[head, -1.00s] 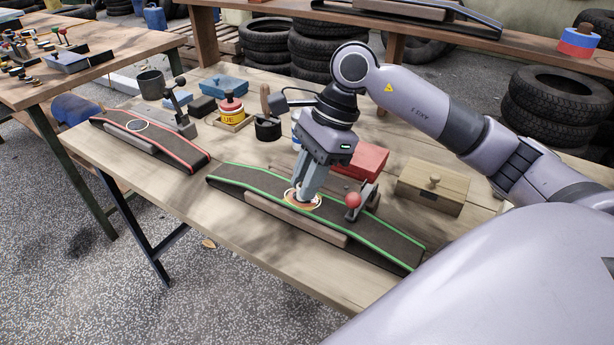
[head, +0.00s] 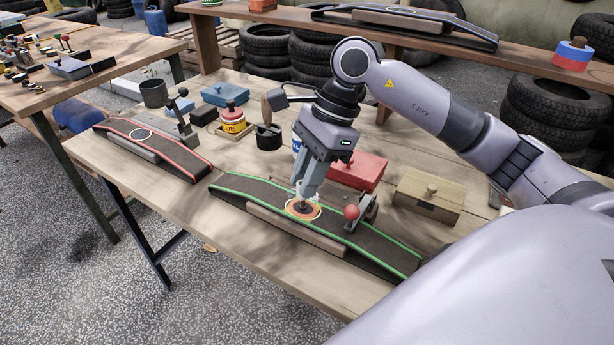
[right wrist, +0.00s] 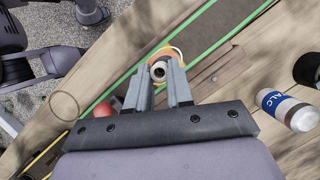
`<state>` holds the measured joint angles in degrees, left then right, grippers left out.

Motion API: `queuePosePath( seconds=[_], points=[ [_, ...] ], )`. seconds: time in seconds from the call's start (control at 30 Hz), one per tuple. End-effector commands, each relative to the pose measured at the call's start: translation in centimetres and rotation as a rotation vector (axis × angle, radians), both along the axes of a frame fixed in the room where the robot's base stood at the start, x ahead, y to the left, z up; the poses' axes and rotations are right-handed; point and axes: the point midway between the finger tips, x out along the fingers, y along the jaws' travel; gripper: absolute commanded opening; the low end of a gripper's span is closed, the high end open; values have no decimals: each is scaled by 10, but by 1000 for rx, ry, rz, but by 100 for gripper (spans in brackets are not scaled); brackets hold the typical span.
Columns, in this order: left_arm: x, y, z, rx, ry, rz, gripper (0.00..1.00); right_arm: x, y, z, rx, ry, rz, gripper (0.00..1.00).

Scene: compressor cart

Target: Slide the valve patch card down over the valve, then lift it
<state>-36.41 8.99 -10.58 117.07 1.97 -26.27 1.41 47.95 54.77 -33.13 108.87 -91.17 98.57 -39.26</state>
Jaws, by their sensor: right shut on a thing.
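A round orange patch (head: 304,212) lies flat inside a pale ring on the dark, green-edged strip (head: 258,188). A short black valve stub (head: 303,204) stands up in its middle. My right gripper (head: 304,192) points down just above the stub. In the right wrist view, the right gripper (right wrist: 162,90) is shut on a small pale round piece (right wrist: 158,71) with a dark hole. The orange patch (right wrist: 166,54) shows past the fingertips. I cannot tell whether the pale piece is the card. My left gripper is not in view.
Behind are a red box (head: 361,169) and a wooden box (head: 429,195). A red-edged strip (head: 178,157) lies left. The table's front left is clear.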

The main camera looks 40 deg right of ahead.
Motion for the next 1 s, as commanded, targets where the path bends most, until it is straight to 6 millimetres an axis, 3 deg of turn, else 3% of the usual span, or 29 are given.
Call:
queuePosePath(
  seconds=[1.0],
  points=[
    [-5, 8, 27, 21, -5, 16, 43, 0, 0, 64, 0, -1, 0, 0]
  ],
)
